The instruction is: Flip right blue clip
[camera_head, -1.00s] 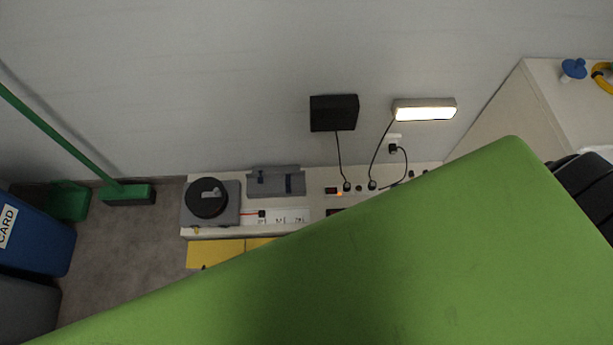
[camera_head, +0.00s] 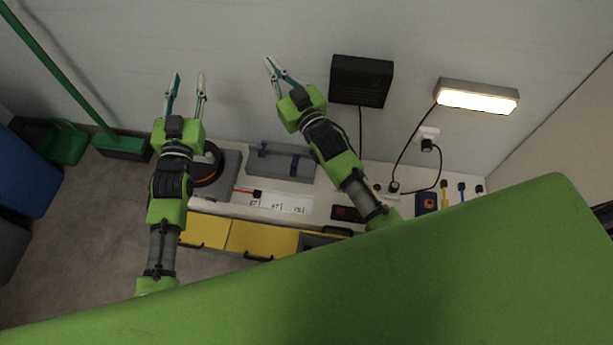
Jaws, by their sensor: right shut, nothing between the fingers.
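A grey case (camera_head: 278,168) lies on the white bench by the wall, with two blue clips on it. The right blue clip (camera_head: 294,165) is near the middle of the case, and the left blue clip (camera_head: 262,150) is near its left end. My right gripper (camera_head: 269,61) is shut and empty, raised above and beyond the case. My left gripper (camera_head: 189,78) is open and empty, raised over the bench's left part, left of the case. Neither gripper touches the clips. Whether the clips are flipped is too small to tell.
A grey device with a black disc (camera_head: 213,163) is left of the case, partly behind my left arm. A black box (camera_head: 360,81) and a lit lamp (camera_head: 477,99) are on the wall, with hanging cables. Yellow drawers (camera_head: 262,238) are below the bench. Tools (camera_head: 445,197) are at right.

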